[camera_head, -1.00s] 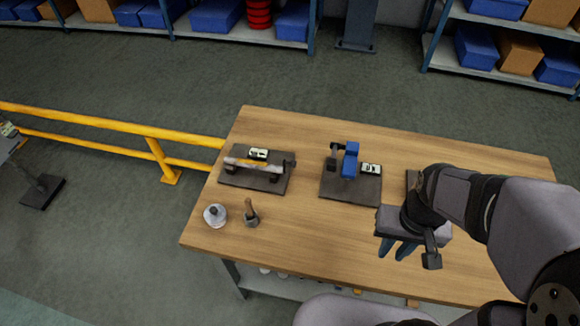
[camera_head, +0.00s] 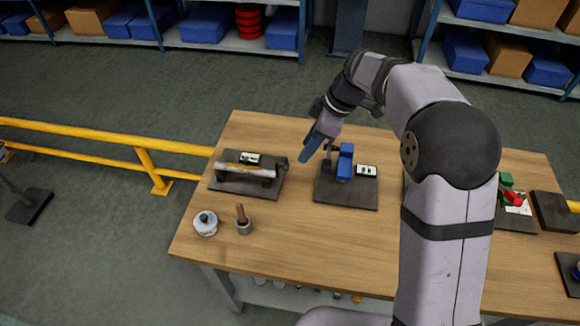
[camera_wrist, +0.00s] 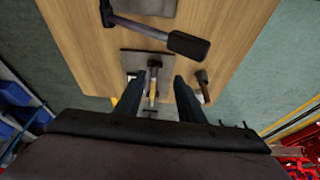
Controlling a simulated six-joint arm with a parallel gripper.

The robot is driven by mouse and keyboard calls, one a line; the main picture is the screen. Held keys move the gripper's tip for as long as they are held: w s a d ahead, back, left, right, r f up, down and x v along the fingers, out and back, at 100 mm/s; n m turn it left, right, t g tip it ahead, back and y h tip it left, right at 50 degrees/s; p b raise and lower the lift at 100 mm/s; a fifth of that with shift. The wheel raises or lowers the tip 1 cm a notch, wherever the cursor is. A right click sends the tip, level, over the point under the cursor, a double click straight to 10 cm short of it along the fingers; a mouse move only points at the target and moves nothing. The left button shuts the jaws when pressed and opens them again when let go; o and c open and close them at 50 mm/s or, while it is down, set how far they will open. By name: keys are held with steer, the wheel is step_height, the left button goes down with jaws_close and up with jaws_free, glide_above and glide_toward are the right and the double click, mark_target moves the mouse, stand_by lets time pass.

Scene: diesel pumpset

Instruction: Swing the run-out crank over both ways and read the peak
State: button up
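The middle fixture has a dark baseplate (camera_head: 345,196), a blue upright block (camera_head: 345,162), a small white readout (camera_head: 366,171) and a dark crank arm with a handle (camera_head: 328,162) on its left side. In the wrist view the dark crank handle (camera_wrist: 188,44) lies beyond my fingertips. My gripper (camera_head: 312,146) points down just left of this crank, above the table. In the wrist view its two blue fingers (camera_wrist: 162,80) stand apart with nothing held between them. The readout's figures are too small to read.
A left plate (camera_head: 235,189) carries a horizontal shaft and a small readout (camera_head: 250,158). A white round part (camera_head: 206,223) and a wooden-handled tool in a cup (camera_head: 243,220) stand near the table's left front. A red and green fixture (camera_head: 511,192) is at right. The table's front middle is clear.

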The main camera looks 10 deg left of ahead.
mark_target(288, 165)
steer(key=shift+n, duration=0.3)
steer(key=shift+w+a+r+p+x, duration=0.1)
steer(key=shift+w+a+p+x, duration=0.2)
steer(key=shift+x, duration=1.5)
steer(key=shift+w+a+r+p+x, duration=0.15)
steer(key=shift+p+x, duration=0.25)
steer(key=shift+x, duration=1.35)
steer(key=shift+w+a+p+x, duration=0.2)
steer(key=shift+w+p+x, duration=0.15)
steer(key=shift+x, duration=1.45)
jaws_close()
